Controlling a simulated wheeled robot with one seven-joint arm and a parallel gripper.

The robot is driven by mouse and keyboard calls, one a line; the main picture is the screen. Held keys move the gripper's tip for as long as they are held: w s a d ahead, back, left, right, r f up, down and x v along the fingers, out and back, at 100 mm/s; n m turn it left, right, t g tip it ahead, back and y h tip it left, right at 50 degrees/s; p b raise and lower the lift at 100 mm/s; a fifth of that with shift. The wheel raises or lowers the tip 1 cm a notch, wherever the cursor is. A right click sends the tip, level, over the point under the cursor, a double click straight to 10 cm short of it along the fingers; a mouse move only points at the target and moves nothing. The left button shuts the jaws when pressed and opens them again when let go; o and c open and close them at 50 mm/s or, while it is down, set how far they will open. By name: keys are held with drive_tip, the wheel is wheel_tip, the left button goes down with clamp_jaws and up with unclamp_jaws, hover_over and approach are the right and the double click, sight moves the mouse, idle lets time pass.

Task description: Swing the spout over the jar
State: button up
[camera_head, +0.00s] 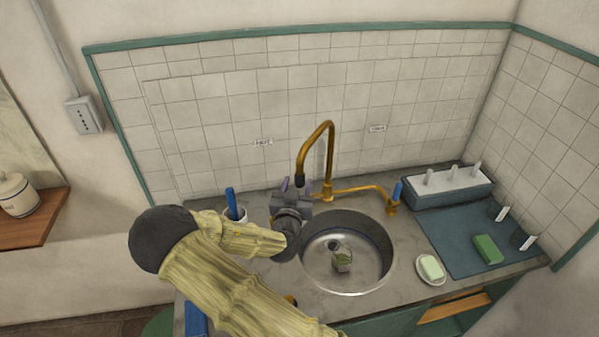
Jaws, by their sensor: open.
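The brass gooseneck spout (318,132) rises behind the sink and curves over to the left, ending in a dark tip. A small glass jar (342,259) with greenish contents stands in the round metal sink (372,276), to the right of and nearer than the spout's tip. My gripper (297,185) is at the sink's back left, its fingers pointing away from me. The fingers are apart, and the spout's tip shows between or just behind them. I cannot tell whether they touch it. My wrist hides part of the sink's left rim.
A brass side pipe (358,190) with a blue handle (397,190) stands behind the sink. A cup (236,214) with a blue item is left of my gripper. A soap dish (431,270), green sponge (488,249) and drying rack (447,186) are on the right.

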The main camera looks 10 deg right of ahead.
sight(299, 181)
drive_tip(key=shift+p+x, duration=0.55)
drive_tip(key=shift+x, duration=1.35)
clamp_jaws()
